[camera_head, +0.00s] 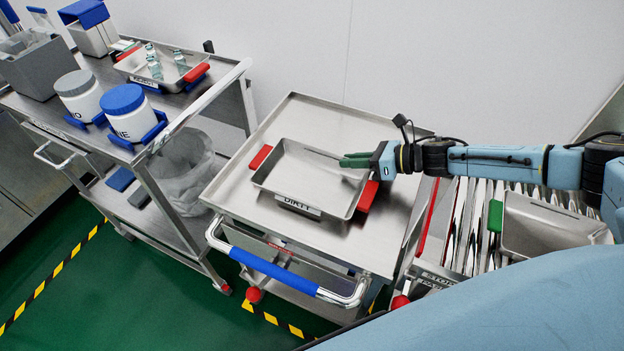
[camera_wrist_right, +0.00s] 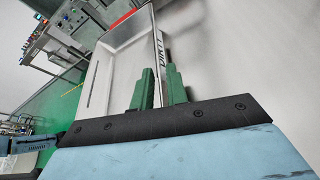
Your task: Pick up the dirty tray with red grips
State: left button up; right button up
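The dirty tray (camera_head: 300,205) is a shallow metal tray with a "DIRTY" label on its front side. It lies empty on the metal cart top (camera_head: 245,195). It has a red grip at its left end (camera_head: 261,157) and another at its right end (camera_head: 367,196). My right gripper (camera_head: 342,160) has green fingers and hovers by the tray's right end, near the right red grip. My left gripper is not in view.
A shelf cart at left bears white jars (camera_head: 128,115), grey bins and another red-gripped tray (camera_head: 150,72) with bottles. A slatted rack at right holds a tray (camera_head: 545,225) with a green grip. A blue handle (camera_head: 272,270) runs along the middle cart's front.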

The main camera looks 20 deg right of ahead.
grip_shut()
jog(key=shift+r, duration=0.1)
dwell(1.0)
